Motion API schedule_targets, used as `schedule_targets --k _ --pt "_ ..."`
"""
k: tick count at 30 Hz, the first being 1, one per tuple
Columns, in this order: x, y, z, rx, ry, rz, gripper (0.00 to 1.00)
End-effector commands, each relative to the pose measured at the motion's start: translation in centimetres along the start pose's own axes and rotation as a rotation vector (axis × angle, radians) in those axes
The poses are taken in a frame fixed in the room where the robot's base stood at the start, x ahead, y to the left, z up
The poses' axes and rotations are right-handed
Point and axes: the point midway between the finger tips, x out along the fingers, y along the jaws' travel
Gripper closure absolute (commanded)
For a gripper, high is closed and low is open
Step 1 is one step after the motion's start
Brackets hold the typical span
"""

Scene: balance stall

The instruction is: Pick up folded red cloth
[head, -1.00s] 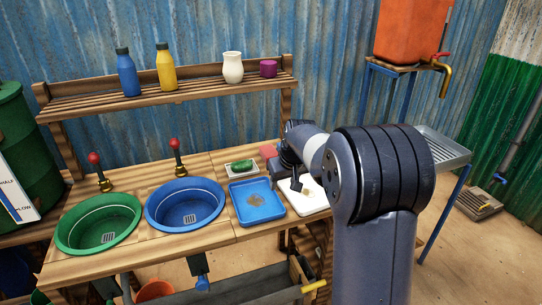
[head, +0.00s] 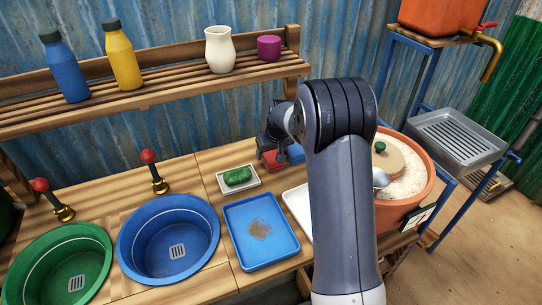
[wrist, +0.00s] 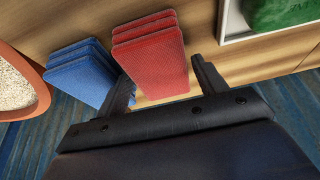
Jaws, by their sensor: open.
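The folded red cloth (wrist: 152,60) is a layered stack on the wooden counter, in the middle of the wrist view. In the head view the red cloth (head: 273,160) shows partly, behind my gripper (head: 276,155). In the wrist view my gripper (wrist: 165,85) is open, with one finger near each side of the red cloth's near end. The cloth appears between the fingers; I cannot tell whether they touch it. A folded blue cloth (wrist: 80,72) lies close beside it, near the left finger.
A blue tray (head: 285,249) lies in front. A terracotta bowl of pale grains (head: 422,200) stands right. A shelf (head: 190,82) with bottles runs behind.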

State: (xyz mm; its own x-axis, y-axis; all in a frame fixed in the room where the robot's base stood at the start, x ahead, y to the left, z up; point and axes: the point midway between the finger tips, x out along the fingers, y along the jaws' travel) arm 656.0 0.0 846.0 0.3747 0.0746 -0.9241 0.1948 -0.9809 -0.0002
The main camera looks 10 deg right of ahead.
Motion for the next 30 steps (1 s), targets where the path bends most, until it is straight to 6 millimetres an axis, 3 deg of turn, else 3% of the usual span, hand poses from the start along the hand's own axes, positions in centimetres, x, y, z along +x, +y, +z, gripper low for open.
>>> schedule_targets --k 28,30 --pt "0.44 0.00 0.19 0.000 0.000 0.000 0.33" --pt "0.44 0.00 0.19 0.000 0.000 0.000 0.37"
